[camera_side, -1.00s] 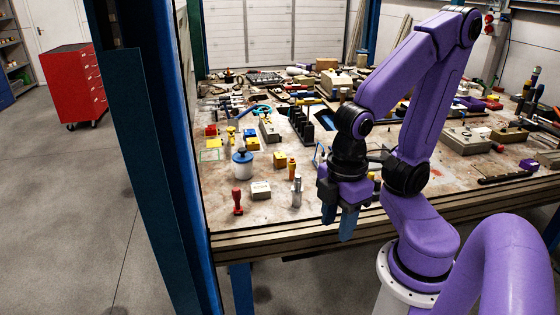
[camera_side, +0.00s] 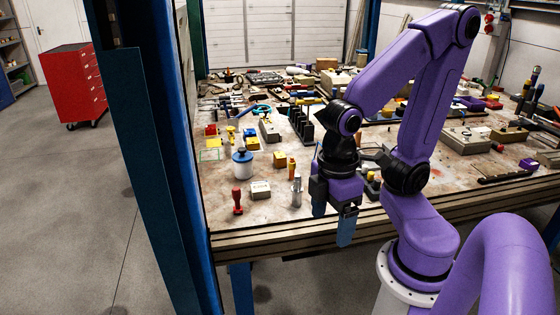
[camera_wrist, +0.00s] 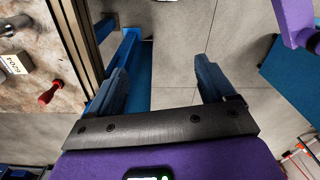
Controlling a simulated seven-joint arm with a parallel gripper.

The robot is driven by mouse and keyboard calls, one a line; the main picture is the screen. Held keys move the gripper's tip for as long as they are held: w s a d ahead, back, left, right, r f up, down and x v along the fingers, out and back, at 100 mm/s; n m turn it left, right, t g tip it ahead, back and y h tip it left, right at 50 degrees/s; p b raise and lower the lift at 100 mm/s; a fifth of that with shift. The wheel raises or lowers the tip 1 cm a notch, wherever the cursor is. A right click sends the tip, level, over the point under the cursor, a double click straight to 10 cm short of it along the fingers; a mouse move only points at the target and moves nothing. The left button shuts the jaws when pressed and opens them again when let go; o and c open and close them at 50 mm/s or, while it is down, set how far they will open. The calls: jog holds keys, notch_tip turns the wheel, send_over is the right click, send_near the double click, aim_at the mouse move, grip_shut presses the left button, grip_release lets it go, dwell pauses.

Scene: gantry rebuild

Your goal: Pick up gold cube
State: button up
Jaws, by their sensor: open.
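My gripper (camera_side: 333,217) points down over the front edge of the workbench, its blue fingers apart. In the wrist view my gripper (camera_wrist: 163,72) has only floor and a blue bench leg between the fingers. A small gold-yellow cube (camera_side: 280,159) stands on the bench, left of and beyond my gripper. A larger yellow block (camera_side: 253,143) is further back. A pale block with a printed label (camera_side: 260,189) lies nearer the front edge; it also shows in the wrist view (camera_wrist: 16,63), where the upside-down label seems to read GOLD.
A red-handled tool (camera_side: 237,201), a metal cylinder (camera_side: 297,192), an orange-yellow bottle (camera_side: 291,168) and a blue-lidded jar (camera_side: 242,163) stand around the blocks. A dark upright rack (camera_side: 302,124) is behind. A blue post (camera_side: 160,160) rises at the left.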

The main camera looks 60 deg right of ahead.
jog(key=w+m+g+y, duration=0.2)
jog(key=w+m+g, duration=0.1)
jog(key=w+m, duration=1.25)
jog(key=w+d+f+m+t+y, duration=0.1)
jog(key=w+d+f+m+y, duration=0.2)
jog(key=w+d, duration=0.45)
jog(key=w+d+m+y, duration=0.2)
jog(key=w+d+m, duration=0.3)
jog(key=w, duration=0.4)
jog(key=d+f+m+t+y, duration=0.1)
jog(key=d+f+m+t, duration=0.2)
jog(key=d, duration=0.7)
jog(key=w+d+f+m+t+y, duration=0.15)
jog(key=d+m, duration=0.25)
jog(key=d, duration=0.5)
jog(key=d+f+m+t+y, duration=0.1)
jog(key=d+f+m+t, duration=0.25)
jog(key=d, duration=0.65)
jog(key=m+t, duration=0.3)
jog(key=m, duration=0.1)
send_near(275, 159)
jog(key=shift+h, duration=0.35)
jog(key=x, duration=0.9)
jog(key=shift+w+a+f, duration=0.1)
jog(key=shift+w+a, duration=0.15)
jog(key=shift+w, duration=0.05)
jog(key=c, duration=1.2)
